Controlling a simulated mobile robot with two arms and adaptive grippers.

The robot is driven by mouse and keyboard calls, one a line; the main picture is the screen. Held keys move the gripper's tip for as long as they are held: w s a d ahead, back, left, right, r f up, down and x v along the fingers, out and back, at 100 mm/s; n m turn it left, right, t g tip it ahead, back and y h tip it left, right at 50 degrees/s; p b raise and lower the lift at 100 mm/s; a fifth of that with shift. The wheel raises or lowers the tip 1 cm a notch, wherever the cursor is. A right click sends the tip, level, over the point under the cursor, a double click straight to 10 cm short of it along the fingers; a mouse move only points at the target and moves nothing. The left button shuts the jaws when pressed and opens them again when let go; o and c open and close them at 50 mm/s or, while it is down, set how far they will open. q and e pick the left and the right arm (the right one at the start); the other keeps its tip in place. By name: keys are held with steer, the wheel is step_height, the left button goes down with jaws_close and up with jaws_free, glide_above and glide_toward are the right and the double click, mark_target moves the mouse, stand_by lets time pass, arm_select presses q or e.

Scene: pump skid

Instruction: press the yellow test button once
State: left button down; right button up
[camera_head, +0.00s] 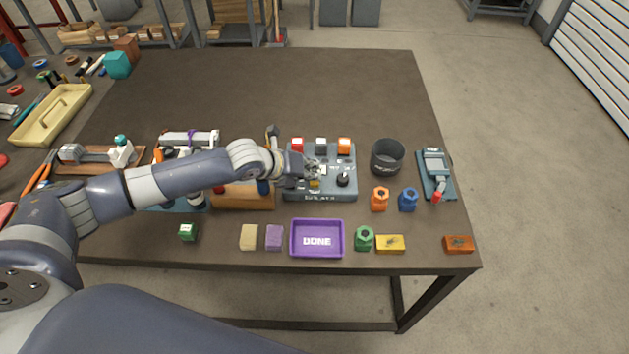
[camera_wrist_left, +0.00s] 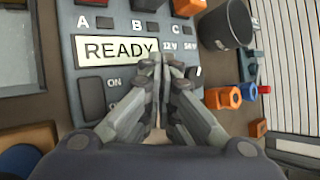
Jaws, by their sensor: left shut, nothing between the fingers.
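The blue-grey control panel (camera_head: 345,192) stands on the brown table, with a black knob (camera_head: 343,179) on its right part. A small yellow button (camera_head: 314,183) shows just below my left gripper (camera_head: 314,168) in the head view. The left gripper is over the middle of the panel, shut and empty. In the left wrist view its fingertips (camera_wrist_left: 163,62) are together at the right end of the READY display (camera_wrist_left: 112,50). There the fingers hide the yellow button. Whether the fingertips touch the panel I cannot tell. My right gripper is not in view.
A dark round cup (camera_head: 387,157) and a meter (camera_head: 435,165) stand to the right. A purple DONE tray (camera_head: 317,254) lies in front. The table's back is clear.

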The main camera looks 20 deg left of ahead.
arm_select(q)
steer(key=shift+f, duration=0.55)
stand_by(0.4)
steer(key=shift+r, duration=0.15)
steer(key=shift+r+p, duration=0.65)
steer(key=shift+r, duration=0.15)
step_height(320, 180, up, 5)
steer(key=p, duration=0.5)
stand_by(0.7)
